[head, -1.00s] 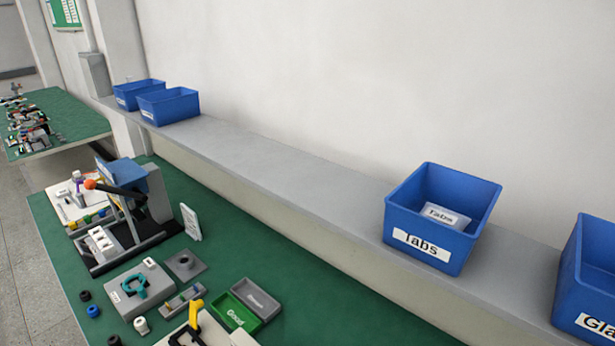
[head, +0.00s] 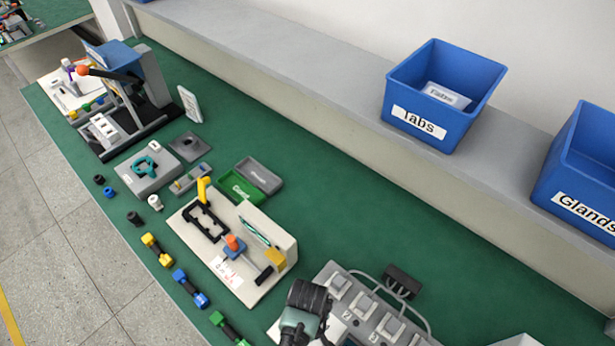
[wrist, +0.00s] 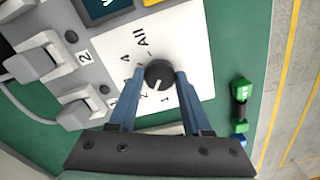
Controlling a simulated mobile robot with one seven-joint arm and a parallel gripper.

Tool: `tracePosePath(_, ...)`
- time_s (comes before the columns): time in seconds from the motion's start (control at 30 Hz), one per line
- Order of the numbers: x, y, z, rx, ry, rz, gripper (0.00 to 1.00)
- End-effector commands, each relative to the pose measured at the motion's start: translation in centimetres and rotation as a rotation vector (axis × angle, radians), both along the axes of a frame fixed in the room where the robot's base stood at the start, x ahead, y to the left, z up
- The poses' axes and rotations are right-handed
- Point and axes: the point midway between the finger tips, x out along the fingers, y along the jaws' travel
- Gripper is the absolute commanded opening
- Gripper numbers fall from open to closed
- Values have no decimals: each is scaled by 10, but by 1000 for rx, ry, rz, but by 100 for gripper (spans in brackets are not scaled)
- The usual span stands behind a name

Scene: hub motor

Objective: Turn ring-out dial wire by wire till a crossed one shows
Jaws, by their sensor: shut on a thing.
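The ring-out dial is a dark round knob (wrist: 158,74) on a white plate (wrist: 190,45) with printed marks, "All" among them, in the wrist view. My gripper (wrist: 157,82) is shut on the knob, one blue finger on each side. A pale pointer line shows on the knob's face; the mark it points to is hard to read. A small screen (wrist: 100,10) is cut off at the top edge, its reading not legible. In the head view the tester (head: 340,285) is at the bottom, with my dark wrist over part of it, hiding the dial.
Grey clamp-like terminals (wrist: 35,62) line the tester's side. A white fixture block (head: 225,275) stands to its left, with yellow, blue and green connectors along the bench edge. Blue bins (head: 420,135) stand on the shelf. Green bench (head: 340,205) is clear behind the tester.

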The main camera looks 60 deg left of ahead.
Motion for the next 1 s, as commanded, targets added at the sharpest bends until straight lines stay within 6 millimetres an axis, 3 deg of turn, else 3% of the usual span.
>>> tracePosePath(0.4,0,-1,0,-2,1,-184,0)
tracePosePath(0.9,0,0,0,-1,0,-205,0)
tracePosePath(0.93,0,0,0,-1,0,-205,51)
tracePosePath(1.0,0,0,0,-1,0,-204,63)
